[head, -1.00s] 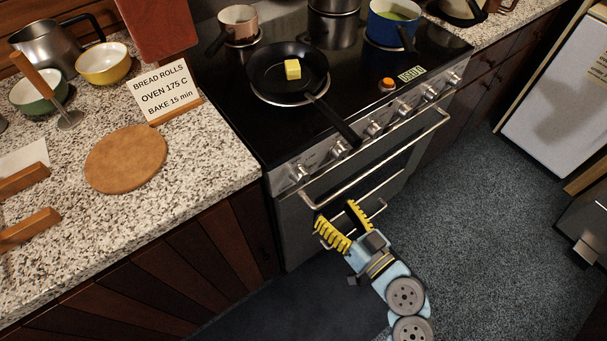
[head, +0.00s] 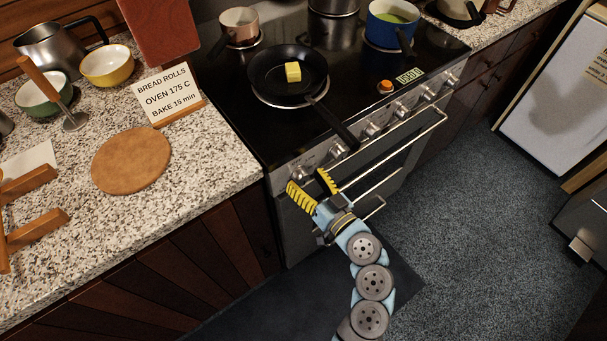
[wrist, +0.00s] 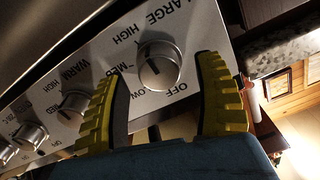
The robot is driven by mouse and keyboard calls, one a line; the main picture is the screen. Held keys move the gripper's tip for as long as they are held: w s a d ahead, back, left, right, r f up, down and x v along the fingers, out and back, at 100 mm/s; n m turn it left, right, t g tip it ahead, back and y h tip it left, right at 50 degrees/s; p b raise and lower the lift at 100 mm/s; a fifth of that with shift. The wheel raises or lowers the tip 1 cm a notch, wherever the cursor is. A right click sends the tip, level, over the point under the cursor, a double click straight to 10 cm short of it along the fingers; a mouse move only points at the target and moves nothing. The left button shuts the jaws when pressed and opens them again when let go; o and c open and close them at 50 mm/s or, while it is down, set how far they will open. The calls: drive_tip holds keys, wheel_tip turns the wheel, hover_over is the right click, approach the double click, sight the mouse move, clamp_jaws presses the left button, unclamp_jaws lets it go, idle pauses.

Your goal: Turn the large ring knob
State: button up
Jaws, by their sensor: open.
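The large ring knob (wrist: 158,66), a round silver knob under the word LARGE, sits on the steel front panel in the wrist view. Marks HIGH, MED, LOW and OFF surround it; a dark mark shows on its face, but I cannot tell its exact setting. In the head view this looks like the leftmost knob (head: 301,172), partly behind my fingers. My gripper (head: 306,180) is open, with yellow ridged fingers. In the wrist view its fingertips (wrist: 163,78) lie either side of the knob, with gaps visible; contact is not visible.
A neighbouring knob (wrist: 73,103) marked WARM is left of my left finger in the wrist view. The oven door handle (head: 395,155) runs below the panel. A black pan (head: 270,72) with butter (head: 293,72) sits on the cooktop, its handle pointing towards the panel. The counter (head: 225,165) edge is left.

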drive_tip(key=shift+w+a, duration=0.35)
drive_tip(key=shift+w, duration=0.05)
drive_tip(key=c, duration=1.2)
drive_tip(key=m, duration=0.5)
drive_tip(key=shift+d+m, duration=0.15)
drive_tip(key=shift+m, duration=0.15)
drive_tip(key=m+p, duration=0.1)
drive_tip(key=m, duration=0.4)
drive_tip(key=shift+f, duration=0.15)
